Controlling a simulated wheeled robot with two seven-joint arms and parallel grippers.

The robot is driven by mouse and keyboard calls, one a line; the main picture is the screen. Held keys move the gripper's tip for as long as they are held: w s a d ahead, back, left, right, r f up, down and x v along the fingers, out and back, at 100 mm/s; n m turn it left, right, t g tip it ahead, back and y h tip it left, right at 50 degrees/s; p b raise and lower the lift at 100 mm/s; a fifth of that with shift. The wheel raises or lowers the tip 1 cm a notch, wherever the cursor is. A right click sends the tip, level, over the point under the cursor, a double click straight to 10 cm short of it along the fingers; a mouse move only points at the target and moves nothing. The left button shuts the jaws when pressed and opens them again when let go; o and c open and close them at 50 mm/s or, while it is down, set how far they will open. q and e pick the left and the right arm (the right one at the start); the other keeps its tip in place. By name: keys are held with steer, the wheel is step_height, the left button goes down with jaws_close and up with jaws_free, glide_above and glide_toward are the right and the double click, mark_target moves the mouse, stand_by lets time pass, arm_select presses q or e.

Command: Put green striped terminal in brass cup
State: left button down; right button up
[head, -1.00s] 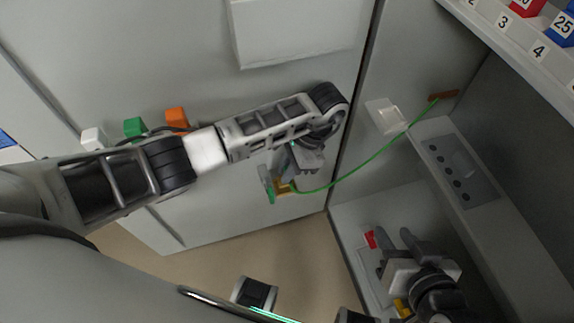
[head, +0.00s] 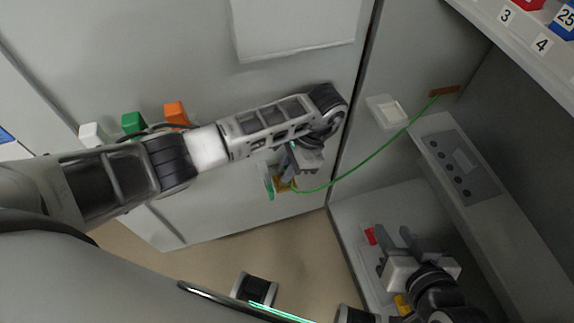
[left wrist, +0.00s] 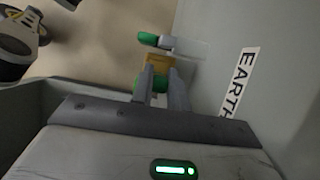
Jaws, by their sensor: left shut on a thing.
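My left gripper (head: 290,176) is shut on the green striped terminal, which the fingers mostly hide. A bit of green (left wrist: 137,85) shows beside the fingers in the left wrist view. A green cable (head: 365,162) runs from there to the right wall. The brass cup (left wrist: 157,62) is right at the fingertips in the left wrist view, and also shows in the head view (head: 283,186). I cannot tell how far the terminal is inside it. My right gripper (head: 394,238) is open, low at the right, with its fingers apart.
A clear flap with a green end (head: 267,181) stands by the cup. An EARTH label (left wrist: 238,82) is on the panel. White (head: 92,134), green (head: 133,124) and orange (head: 176,113) blocks sit at the left. A red piece (head: 371,235) lies by my right gripper.

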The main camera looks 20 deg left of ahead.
arm_select(q)
steer(key=shift+r, duration=0.1)
steer(key=shift+f, duration=0.25)
stand_by(0.3)
steer(key=c, duration=1.3)
jaws_free()
